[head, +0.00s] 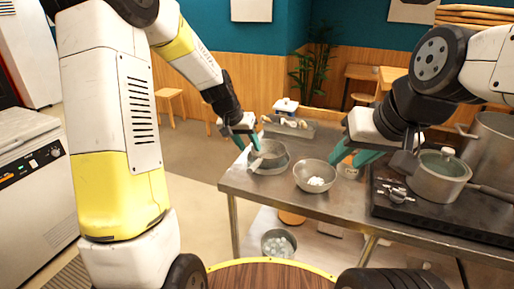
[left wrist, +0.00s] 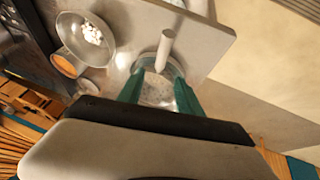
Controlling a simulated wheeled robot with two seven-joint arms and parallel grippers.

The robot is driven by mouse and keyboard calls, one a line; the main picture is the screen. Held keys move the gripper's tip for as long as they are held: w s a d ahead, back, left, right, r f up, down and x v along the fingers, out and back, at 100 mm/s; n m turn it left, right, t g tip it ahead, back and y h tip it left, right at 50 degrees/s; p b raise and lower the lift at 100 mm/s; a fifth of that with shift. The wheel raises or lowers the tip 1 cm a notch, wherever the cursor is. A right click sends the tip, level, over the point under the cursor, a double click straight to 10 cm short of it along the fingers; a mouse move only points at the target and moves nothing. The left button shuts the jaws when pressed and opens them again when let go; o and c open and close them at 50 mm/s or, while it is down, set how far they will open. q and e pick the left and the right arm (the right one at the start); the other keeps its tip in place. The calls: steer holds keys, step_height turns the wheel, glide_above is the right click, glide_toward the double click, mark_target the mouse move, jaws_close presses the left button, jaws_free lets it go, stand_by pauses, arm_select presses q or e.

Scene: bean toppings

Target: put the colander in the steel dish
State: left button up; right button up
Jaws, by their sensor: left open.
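The colander (head: 267,147) is a grey round vessel with a pale handle at the left end of the steel table in the head view. It sits in or just over the shallow steel dish (head: 275,170); exact seating is hard to tell. My left gripper (head: 248,143) is open at the colander's far-left side. In the left wrist view the colander (left wrist: 158,94) and its pale handle (left wrist: 165,50) lie between the open teal fingers (left wrist: 158,72). My right gripper (head: 354,159) has its teal fingers apart and empty, beside a steel bowl.
The steel bowl (head: 304,178) with white pieces stands right of the dish. A lidded pot (head: 437,178) stands on the black stove (head: 440,215) at right. A grey tray (head: 300,132) with items lies behind. A bowl of pale pieces (head: 278,242) is on the lower shelf.

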arm_select(q)
steer(key=s+a+r+t, duration=0.1)
steer(key=s+a+r, duration=0.2)
steer(key=s+r, duration=1)
steer(key=s+a+r+n, duration=0.1)
steer(key=s, duration=0.6)
steer(key=s+a+n+t+y, duration=0.1)
steer(key=s, duration=0.7)
steer(key=shift+a+r, duration=0.3)
steer(key=shift+r, duration=0.1)
